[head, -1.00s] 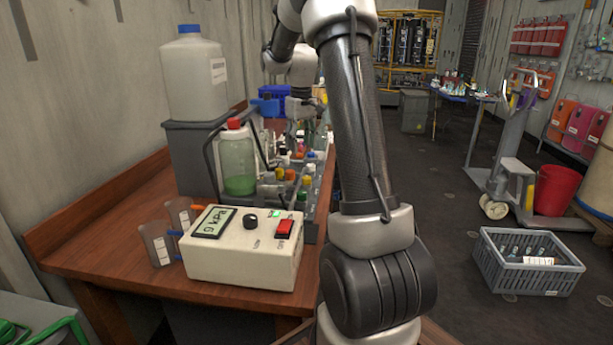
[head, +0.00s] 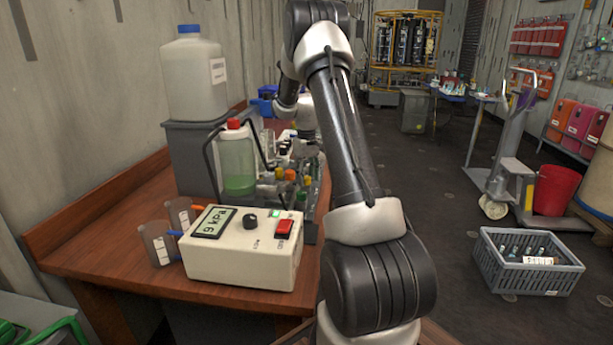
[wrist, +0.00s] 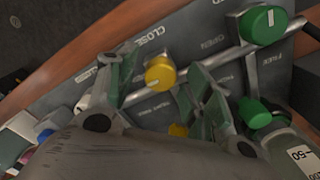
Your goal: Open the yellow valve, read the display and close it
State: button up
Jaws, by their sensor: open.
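The yellow valve knob (wrist: 160,74) is round and sits on a grey panel in the wrist view. Lettering beside it includes "CLOSE" and "OPEN". My gripper (wrist: 163,78) is open, its two green-padded fingers spread on either side of the yellow knob. I cannot tell whether either finger touches it. The valve's exact pointer direction is not clear. In the head view, the display (head: 214,223) on a cream box reads "9 kPa". My gripper's fingers are not clearly visible there, among the bottles and knobs.
A green knob (wrist: 263,23) and a metal pipe lie close on the right in the wrist view. In the head view, a green-liquid bottle (head: 237,160), a white jug (head: 194,75) and beakers (head: 155,243) crowd the bench. A grey crate (head: 528,262) stands on the floor.

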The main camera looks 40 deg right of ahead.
jog(key=c, duration=1.1)
jog(key=shift+o, duration=0.2)
jog(key=shift+m, duration=0.4)
jog(key=m, duration=0.3)
jog(key=shift+m, duration=0.3)
jog(key=m, duration=0.4)
jog(key=shift+m, duration=0.3)
jog(key=m, duration=0.4)
jog(key=shift+m, duration=0.3)
jog(key=m, duration=0.4)
jog(key=shift+r+m, duration=0.1)
jog(key=shift+m, duration=0.2)
